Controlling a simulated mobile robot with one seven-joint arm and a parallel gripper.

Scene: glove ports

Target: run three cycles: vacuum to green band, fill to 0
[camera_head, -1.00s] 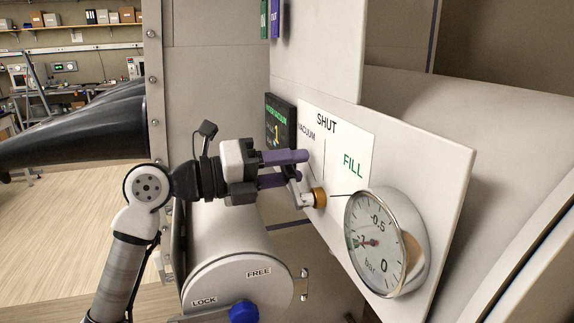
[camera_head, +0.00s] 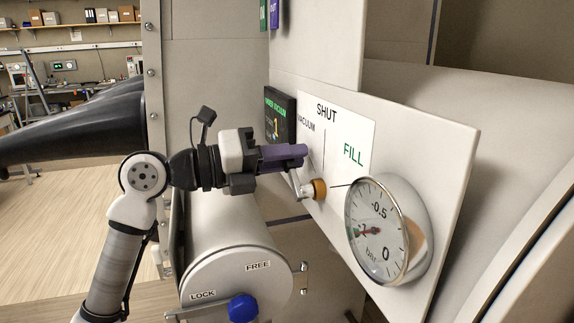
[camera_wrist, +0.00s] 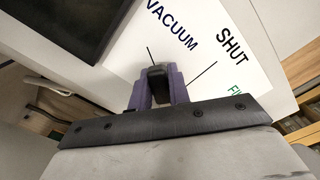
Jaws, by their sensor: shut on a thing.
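My gripper (camera_head: 300,156), with purple fingers, is shut on the valve handle (camera_head: 295,180) in front of the white valve panel. In the wrist view the dark handle end (camera_wrist: 158,80) sits between the fingers, close to the black line under VACUUM. The handle's brass hub (camera_head: 319,190) shows below the fingers. The label plate (camera_head: 352,130) reads VACUUM, SHUT and FILL. The round gauge (camera_head: 383,235) has its red needle on the left of the dial, well away from 0; its exact reading is too small to tell. The black display (camera_head: 280,120) shows green vacuum text and a yellow 1.
A white cylinder end (camera_head: 235,280) marked LOCK and FREE, with a blue knob (camera_head: 243,308), lies below my gripper. A black glove sleeve (camera_head: 75,130) sticks out at left. The gauge stands out from the panel right of the handle.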

